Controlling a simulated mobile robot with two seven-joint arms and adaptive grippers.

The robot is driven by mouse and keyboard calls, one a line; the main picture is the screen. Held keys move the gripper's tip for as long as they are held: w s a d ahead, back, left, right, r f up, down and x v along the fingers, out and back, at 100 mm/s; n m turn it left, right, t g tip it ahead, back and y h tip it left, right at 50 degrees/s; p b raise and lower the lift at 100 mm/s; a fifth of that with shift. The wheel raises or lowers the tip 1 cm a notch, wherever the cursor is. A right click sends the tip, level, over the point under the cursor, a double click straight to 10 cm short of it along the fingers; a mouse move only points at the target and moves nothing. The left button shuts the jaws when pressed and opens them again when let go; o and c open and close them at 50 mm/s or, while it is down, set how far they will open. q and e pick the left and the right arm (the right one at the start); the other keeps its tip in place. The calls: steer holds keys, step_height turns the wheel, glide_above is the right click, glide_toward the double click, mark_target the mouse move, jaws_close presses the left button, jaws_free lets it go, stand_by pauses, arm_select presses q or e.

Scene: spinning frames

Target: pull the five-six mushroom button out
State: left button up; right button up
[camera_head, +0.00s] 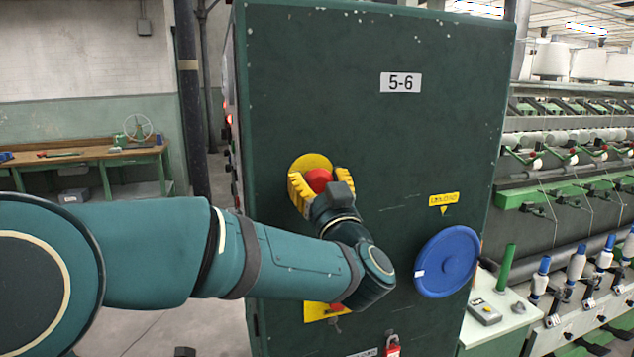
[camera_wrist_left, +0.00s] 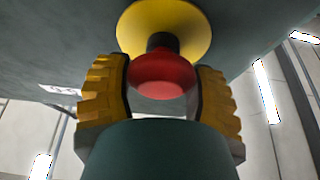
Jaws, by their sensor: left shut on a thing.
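The red mushroom button (camera_head: 318,179) sits on a round yellow plate (camera_head: 311,161) on the front of the dark green cabinet (camera_head: 300,80), below and left of the "5-6" label (camera_head: 400,83). My left gripper (camera_head: 320,177) has its yellow ribbed fingers on both sides of the button head and is shut on it. In the left wrist view, the red head (camera_wrist_left: 163,75) lies between the fingers, with a short black neck between it and the yellow plate (camera_wrist_left: 165,20). My right gripper is not in view.
A blue disc (camera_head: 447,262) and a yellow label (camera_head: 443,199) are on the cabinet's right side. A red padlock (camera_head: 392,346) hangs low. A partly hidden yellow plate (camera_head: 318,312) is below my wrist. Spinning machinery (camera_head: 570,200) stands right; a workbench (camera_head: 90,153) stands left.

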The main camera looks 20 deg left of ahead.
arm_select(q)
steer(key=shift+s+d+f, duration=0.15)
steer(key=shift+s+d, duration=0.05)
steer(key=shift+s, duration=0.1)
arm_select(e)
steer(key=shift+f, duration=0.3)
arm_select(q)
steer(key=o, duration=1.3)
steer(key=shift+s, duration=0.1)
steer(key=shift+d, duration=0.1)
steer(key=v, duration=1.2)
